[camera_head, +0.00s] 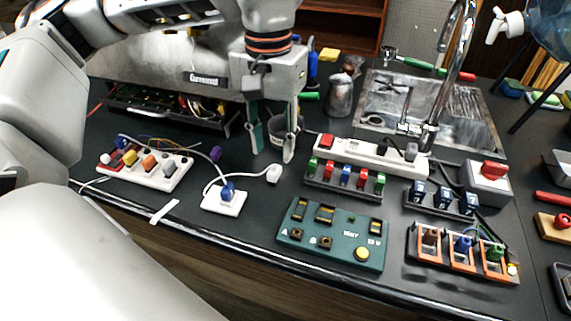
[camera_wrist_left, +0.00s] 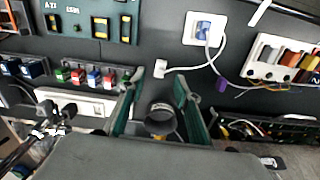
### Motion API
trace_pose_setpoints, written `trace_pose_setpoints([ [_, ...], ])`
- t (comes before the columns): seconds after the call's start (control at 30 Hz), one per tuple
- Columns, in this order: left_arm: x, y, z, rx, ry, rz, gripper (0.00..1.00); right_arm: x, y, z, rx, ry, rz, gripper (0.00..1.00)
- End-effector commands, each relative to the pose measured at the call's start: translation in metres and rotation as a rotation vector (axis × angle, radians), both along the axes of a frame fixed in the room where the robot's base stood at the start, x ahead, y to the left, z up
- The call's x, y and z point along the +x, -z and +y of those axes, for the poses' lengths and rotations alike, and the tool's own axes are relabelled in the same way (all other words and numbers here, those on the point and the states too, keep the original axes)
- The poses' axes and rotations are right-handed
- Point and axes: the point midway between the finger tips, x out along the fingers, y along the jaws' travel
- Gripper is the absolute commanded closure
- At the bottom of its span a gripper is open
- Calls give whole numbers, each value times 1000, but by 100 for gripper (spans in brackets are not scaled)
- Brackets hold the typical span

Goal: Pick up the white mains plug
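The white mains plug (camera_head: 274,173) lies on the dark worktop at the end of a white cable. The cable runs to a white socket plate (camera_head: 224,201) that has a blue plug in it. In the left wrist view the white mains plug (camera_wrist_left: 160,68) shows just beyond the fingertips, near the middle between them. My left gripper (camera_head: 272,150) points down with its green-grey fingers apart and nothing between the tips. It also shows in the left wrist view (camera_wrist_left: 158,80). My right gripper is not in view.
A dark cup (camera_head: 283,133) stands behind the fingers. To the left is a power strip (camera_head: 145,169) with several plugs; to the right, another white strip (camera_head: 372,155) and a row of coloured switches (camera_head: 345,181). A green panel (camera_head: 332,235) lies in front. Bare worktop surrounds the plug.

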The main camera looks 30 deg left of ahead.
Motion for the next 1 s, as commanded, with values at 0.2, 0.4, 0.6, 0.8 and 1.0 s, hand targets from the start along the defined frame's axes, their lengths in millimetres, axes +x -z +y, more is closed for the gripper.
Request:
trace_pose_setpoints([
  [0.2, 0, 23, 0, 0, -1, 5, 67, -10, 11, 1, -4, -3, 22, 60],
  [0.4, 4, 42, 1, 0, -2, 7, 67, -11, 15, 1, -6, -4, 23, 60],
  [0.6, 7, 70, 2, 0, 1, 7, 67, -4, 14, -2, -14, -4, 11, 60],
  [0.8, 8, 73, 2, 0, -1, 1, 67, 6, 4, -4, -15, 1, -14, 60],
  [1.0, 8, 73, 2, 0, -1, 1, 99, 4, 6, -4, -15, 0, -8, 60],
])
